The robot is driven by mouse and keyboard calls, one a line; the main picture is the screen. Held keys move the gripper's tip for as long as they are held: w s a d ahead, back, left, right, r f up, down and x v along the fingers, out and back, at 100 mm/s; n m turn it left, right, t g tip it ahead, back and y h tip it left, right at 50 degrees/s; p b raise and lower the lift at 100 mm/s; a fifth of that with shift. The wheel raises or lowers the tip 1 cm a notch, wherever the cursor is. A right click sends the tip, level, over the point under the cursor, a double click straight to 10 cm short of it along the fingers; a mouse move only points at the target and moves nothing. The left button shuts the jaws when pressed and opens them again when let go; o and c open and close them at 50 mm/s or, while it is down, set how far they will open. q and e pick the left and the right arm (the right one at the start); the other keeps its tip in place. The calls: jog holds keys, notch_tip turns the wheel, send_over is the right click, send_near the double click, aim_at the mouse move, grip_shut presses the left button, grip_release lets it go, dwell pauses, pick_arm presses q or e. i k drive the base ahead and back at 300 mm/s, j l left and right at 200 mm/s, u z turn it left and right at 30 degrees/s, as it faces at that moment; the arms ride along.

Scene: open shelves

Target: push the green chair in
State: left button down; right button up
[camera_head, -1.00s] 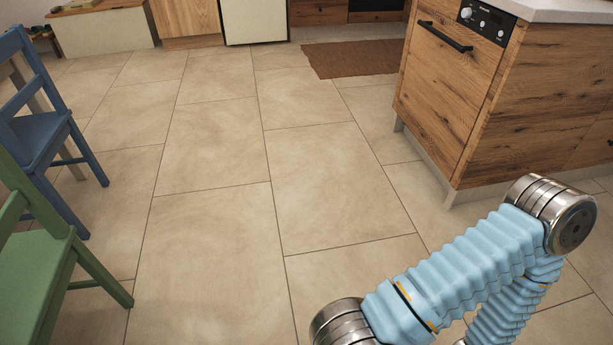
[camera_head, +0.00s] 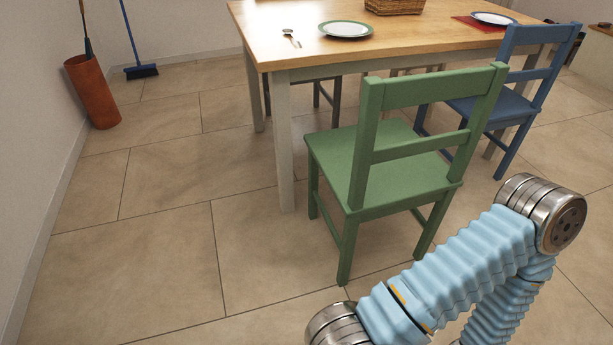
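The green chair (camera_head: 385,172) stands upright in the middle of the view, on the near side of the dining table (camera_head: 268,62). Its backrest faces me, and its seat front points toward the table, with the seat mostly out from under the tabletop. My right arm, in a blue ribbed sleeve, crosses the lower right, in front of the floor near the chair's legs. Its gripper is outside the picture. My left arm and gripper are not in view.
A blue chair (camera_head: 520,95) stands to the right of the green one. On the table are a green-rimmed plate (camera_head: 345,29), cutlery (camera_head: 291,38) and a basket (camera_head: 394,5). A terracotta bin (camera_head: 93,92) and broom (camera_head: 140,71) stand by the left wall. The left floor is clear.

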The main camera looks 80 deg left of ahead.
aim_at(374, 167)
jog(key=u, duration=2.25)
